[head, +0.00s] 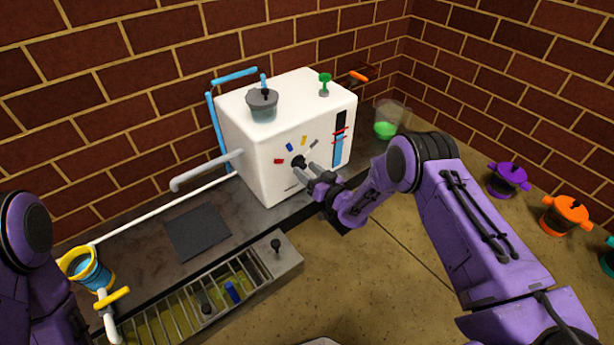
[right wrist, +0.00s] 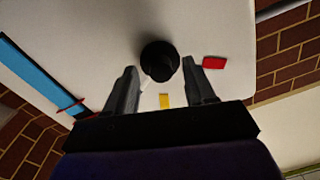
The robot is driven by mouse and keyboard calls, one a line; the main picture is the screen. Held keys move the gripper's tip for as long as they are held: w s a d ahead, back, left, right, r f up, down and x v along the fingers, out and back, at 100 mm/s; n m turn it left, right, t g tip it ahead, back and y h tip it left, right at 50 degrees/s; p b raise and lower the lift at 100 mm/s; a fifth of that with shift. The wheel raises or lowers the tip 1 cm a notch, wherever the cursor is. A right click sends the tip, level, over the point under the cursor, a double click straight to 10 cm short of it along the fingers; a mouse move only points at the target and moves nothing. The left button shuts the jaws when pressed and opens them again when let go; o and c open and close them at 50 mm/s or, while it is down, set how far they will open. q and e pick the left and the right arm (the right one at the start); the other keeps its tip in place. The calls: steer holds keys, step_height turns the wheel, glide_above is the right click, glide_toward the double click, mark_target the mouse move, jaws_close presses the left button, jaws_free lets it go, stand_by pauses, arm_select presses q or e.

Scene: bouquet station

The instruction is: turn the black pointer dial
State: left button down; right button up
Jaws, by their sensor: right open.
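The black pointer dial (head: 298,161) is on the front of the white box-shaped machine (head: 252,146), partly hidden by my gripper in the head view. Red, blue, yellow and grey marks arc above it. My right gripper (head: 305,169) is open in front of the dial. In the right wrist view the round dial (right wrist: 160,61) shows between the two fingertips of the gripper (right wrist: 160,67), with a gap on each side. A red mark and a yellow mark lie close by. Part of my left arm shows at the left edge; its gripper is out of view.
A grey pot (head: 262,104) and a green valve (head: 324,84) top the machine. A beaker of green liquid (head: 390,119) stands to its right. A grated trough (head: 225,290) is in front. Purple (head: 508,179) and orange (head: 565,214) lidded pots stand at right.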

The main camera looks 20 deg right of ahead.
steer(key=shift+w+a, duration=0.1)
steer(key=shift+w, duration=0.2)
steer(key=shift+c, duration=0.3)
jaws_close()
